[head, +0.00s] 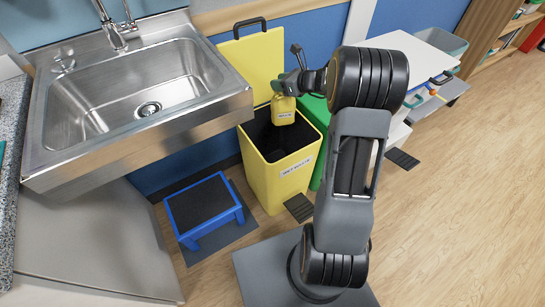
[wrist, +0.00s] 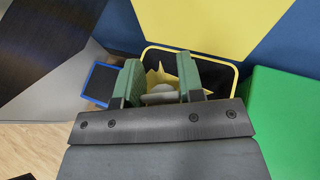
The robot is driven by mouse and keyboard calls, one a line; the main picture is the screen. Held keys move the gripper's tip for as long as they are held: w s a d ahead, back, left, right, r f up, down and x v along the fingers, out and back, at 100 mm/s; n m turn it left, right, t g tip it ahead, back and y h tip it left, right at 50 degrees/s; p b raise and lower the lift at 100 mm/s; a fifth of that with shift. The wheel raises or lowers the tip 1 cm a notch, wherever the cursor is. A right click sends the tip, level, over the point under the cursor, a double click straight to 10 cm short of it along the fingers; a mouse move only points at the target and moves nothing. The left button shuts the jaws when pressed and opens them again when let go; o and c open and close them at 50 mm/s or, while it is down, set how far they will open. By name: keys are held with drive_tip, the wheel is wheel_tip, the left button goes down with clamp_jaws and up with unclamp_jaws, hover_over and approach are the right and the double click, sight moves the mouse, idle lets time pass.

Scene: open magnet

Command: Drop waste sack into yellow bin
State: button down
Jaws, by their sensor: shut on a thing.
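The waste sack (head: 283,108) is small and yellow with a dark label. It hangs from my gripper (head: 285,88) over the opening of the yellow bin (head: 277,184). The bin stands with its yellow lid (head: 254,60) raised and its dark inside showing. In the wrist view, my gripper (wrist: 160,88) has green finger pads closed on the pale neck of the sack (wrist: 153,78), with the black bin opening (wrist: 225,71) around and behind it. Most of the sack is hidden by the fingers in that view.
A green bin (head: 316,112) stands right beside the yellow one. A steel sink (head: 130,100) is to the left, above a blue step stool (head: 203,208). A white cabinet (head: 418,45) stands behind my arm. Open wood floor lies at the right.

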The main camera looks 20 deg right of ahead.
drive_tip(key=shift+w+f+b, duration=0.2)
drive_tip(key=shift+b, duration=0.1)
drive_tip(key=shift+f, duration=0.25)
wheel_tip(320, 180, down, 5)
drive_tip(key=b, duration=0.4)
drive_tip(key=shift+b, duration=0.35)
drive_tip(key=c, duration=0.7)
unclamp_jaws()
drive_tip(key=shift+o, duration=0.2)
drive_tip(key=p+v, duration=0.3)
drive_tip(key=v, duration=1)
drive_tip(key=shift+s+d+p, duration=0.25)
drive_tip(key=shift+s+p, duration=0.05)
drive_tip(key=shift+r, duration=0.1)
